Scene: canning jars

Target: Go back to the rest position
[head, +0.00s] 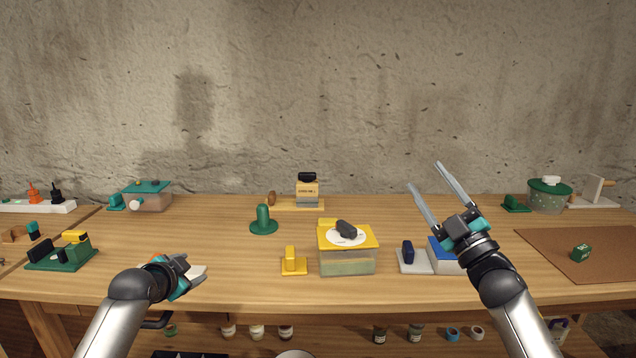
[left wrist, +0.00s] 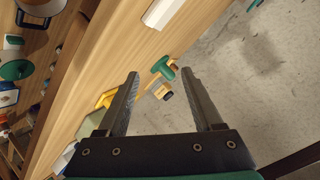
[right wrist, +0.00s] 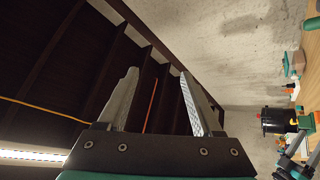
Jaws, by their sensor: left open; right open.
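My left gripper (head: 184,276) is low over the front left of the workbench in the head view, above a pale flat item. In the left wrist view its fingers (left wrist: 168,100) are apart with nothing between them. My right gripper (head: 427,183) is raised at the right of the head view, its long fingers spread and pointing up and to the left. In the right wrist view its fingers (right wrist: 162,95) are open and empty, with the dark ceiling beyond them. Neither gripper touches anything that I can see.
On the wooden bench (head: 217,238) stand a yellow-lidded clear box (head: 346,262), a green knobbed stand (head: 263,222), a yellow block holder (head: 293,263) and a green-lidded pot (head: 548,197). A brown mat (head: 600,245) lies at right. A concrete wall (head: 330,90) closes the back.

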